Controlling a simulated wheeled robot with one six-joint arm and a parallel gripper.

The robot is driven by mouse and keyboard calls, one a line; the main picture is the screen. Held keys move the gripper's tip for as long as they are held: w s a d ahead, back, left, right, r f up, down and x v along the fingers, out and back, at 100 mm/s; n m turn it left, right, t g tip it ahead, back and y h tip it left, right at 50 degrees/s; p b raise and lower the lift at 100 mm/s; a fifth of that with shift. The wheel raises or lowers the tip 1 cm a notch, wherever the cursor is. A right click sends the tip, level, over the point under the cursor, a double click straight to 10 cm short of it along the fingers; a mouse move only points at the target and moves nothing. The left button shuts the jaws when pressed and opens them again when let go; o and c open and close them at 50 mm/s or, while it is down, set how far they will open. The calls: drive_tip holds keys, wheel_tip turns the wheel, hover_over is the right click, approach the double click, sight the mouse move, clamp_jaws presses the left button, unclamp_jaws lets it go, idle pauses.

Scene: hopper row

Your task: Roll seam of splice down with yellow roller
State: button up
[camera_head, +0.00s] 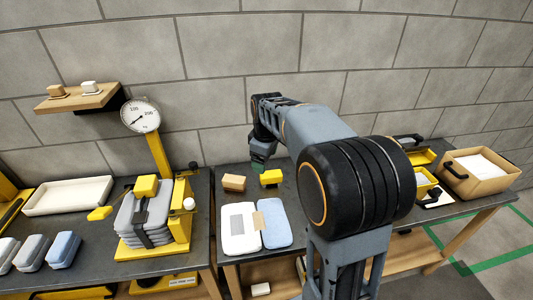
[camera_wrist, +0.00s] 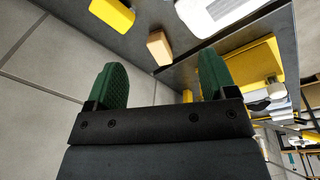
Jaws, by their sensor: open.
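A yellow block-shaped piece (camera_head: 271,177), likely the roller, lies on the right-hand bench behind the pads; it also shows at the top of the wrist view (camera_wrist: 113,13). A white pad (camera_head: 238,244) and a blue pad (camera_head: 277,234) lie side by side on that bench. A small tan strip (camera_head: 258,220) lies where they meet, and a grey patch is on the white pad. My gripper (camera_head: 258,166) is above the back of the bench, near the yellow piece. In the wrist view its green fingers (camera_wrist: 162,80) are apart, with nothing between them.
A tan block (camera_head: 234,182) sits left of the yellow piece. A yellow press with stacked grey pads (camera_head: 146,215) and a dial gauge (camera_head: 141,115) stand on the left bench. A cardboard box (camera_head: 480,172) is at the far right. A wall is close behind.

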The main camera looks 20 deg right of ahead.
sight(269, 174)
drive_tip(key=w+d+f+n+g, duration=0.1)
drive_tip(key=w+d+f+n, duration=0.25)
drive_tip(key=w, duration=0.25)
drive_tip(key=w+d+f+n+g, duration=0.1)
drive_tip(key=w+d+f+n, duration=0.2)
drive_tip(key=w+f, duration=0.15)
drive_tip(key=f, duration=0.9)
drive_tip(key=w+f, duration=0.1)
drive_tip(key=f, duration=0.4)
drive_tip(key=shift+r, duration=0.1)
drive_tip(key=c, duration=1)
drive_tip(key=o, duration=0.6)
drive_tip(key=shift+o, duration=0.2)
drive_tip(key=shift+r, duration=0.2)
drive_tip(key=shift+r+p, duration=0.55)
drive_tip(key=shift+r, duration=0.05)
